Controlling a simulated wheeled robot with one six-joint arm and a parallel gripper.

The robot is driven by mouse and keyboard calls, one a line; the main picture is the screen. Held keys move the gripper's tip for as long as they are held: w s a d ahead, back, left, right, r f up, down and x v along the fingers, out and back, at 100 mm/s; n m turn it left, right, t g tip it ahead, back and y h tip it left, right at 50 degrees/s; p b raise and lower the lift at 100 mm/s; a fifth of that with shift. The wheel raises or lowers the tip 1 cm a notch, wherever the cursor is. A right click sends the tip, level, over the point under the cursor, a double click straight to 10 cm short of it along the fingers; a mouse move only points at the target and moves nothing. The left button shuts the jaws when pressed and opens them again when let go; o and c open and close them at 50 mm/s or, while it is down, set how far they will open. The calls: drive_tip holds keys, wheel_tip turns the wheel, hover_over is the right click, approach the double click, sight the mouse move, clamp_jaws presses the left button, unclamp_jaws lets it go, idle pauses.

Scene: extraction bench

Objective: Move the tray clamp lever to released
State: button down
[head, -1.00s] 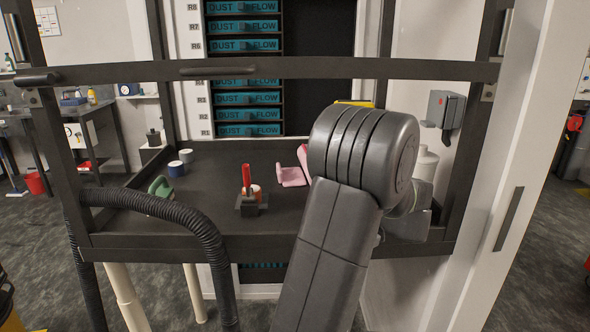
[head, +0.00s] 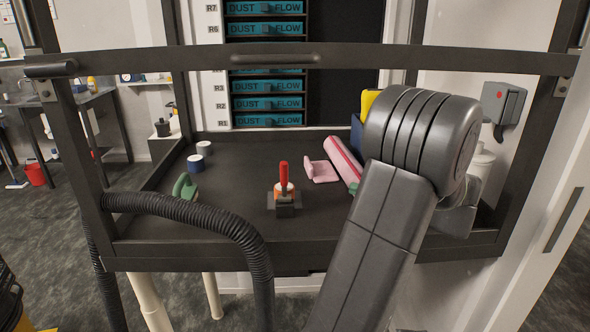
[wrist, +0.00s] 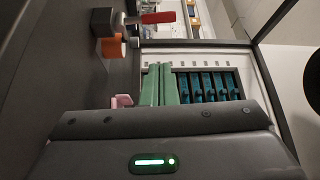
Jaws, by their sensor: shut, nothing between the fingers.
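The tray clamp lever has a red handle (head: 284,176) standing roughly upright from a dark block base (head: 285,206) near the front middle of the dark tray (head: 235,222). In the wrist view, the red handle (wrist: 158,18) and its base (wrist: 103,22) show at the upper left, turned sideways. My gripper (wrist: 161,68) shows there as two green fingers close together, shut and empty, apart from the lever.
A green holder (head: 184,187) and cups (head: 196,163) are at the left. A frame bar (head: 330,60) crosses above; a black hose (head: 205,214) bends in front.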

sight(288, 175)
drive_tip(key=p+x, duration=0.3)
drive_tip(key=x, duration=1.4)
drive_tip(key=shift+a, duration=0.15)
drive_tip(key=shift+w+f+b, duration=0.1)
drive_tip(key=shift+f+b, duration=0.1)
drive_tip(key=shift+b, duration=0.15)
drive_tip(key=shift+s+f+n+y+b, duration=0.1)
drive_tip(key=shift+s+n+y+b, duration=0.5)
drive_tip(key=shift+b, duration=1.75)
drive_tip(key=shift+s+f+n+y+b, duration=0.1)
drive_tip(key=shift+s+n+b, duration=0.9)
drive_tip(key=shift+b, duration=1.3)
drive_tip(key=shift+r, duration=0.2)
